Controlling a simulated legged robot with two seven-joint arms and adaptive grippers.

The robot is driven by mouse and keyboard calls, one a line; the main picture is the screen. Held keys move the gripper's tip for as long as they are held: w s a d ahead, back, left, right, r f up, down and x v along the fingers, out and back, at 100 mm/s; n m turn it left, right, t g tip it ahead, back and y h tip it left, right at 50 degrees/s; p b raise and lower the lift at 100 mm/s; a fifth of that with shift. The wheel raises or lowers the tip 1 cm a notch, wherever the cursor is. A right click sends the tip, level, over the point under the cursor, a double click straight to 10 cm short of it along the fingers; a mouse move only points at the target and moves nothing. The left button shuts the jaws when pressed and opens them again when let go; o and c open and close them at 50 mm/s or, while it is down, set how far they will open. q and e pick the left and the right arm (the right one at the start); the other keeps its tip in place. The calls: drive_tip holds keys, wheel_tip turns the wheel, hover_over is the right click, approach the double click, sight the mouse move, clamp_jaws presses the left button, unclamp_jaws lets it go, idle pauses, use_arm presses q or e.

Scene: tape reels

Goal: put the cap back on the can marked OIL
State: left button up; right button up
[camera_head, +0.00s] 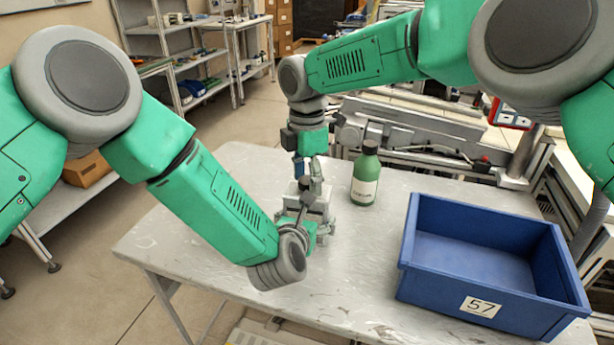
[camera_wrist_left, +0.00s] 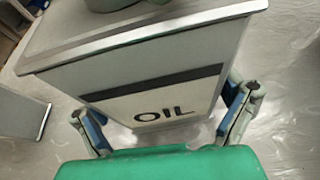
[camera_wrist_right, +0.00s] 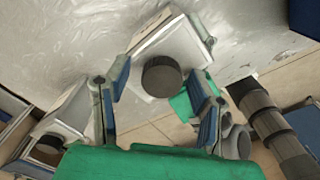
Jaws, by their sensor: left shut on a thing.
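The can marked OIL (camera_wrist_left: 165,113) is a pale box-shaped can with a black stripe. My left gripper (camera_head: 312,222) is shut on its sides, and its fingers (camera_wrist_left: 163,118) flank the label in the left wrist view. A dark round cap (camera_wrist_right: 162,76) shows on top of the pale can (camera_wrist_right: 160,45) in the right wrist view; whether it is fully seated I cannot tell. My right gripper (camera_head: 308,176) is above the can, pointing down. Its fingers (camera_wrist_right: 160,82) are apart on either side of the cap, with visible gaps.
A second pale can (camera_wrist_right: 70,118) stands close by with a dark round top. A green bottle (camera_head: 365,178) stands right of the grippers. A blue bin (camera_head: 480,255) marked 57 takes the table's right side. The table (camera_head: 200,225) is clear at left.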

clamp_jaws()
drive_tip(key=m, duration=0.3)
drive_tip(key=shift+w, duration=0.1)
drive_tip(key=m, duration=0.4)
drive_tip(key=shift+m, duration=0.3)
drive_tip(key=m, duration=0.4)
drive_tip(key=shift+a+m, duration=0.1)
drive_tip(key=shift+m, duration=0.3)
drive_tip(key=m, duration=0.4)
drive_tip(key=shift+o, duration=1.2)
unclamp_jaws()
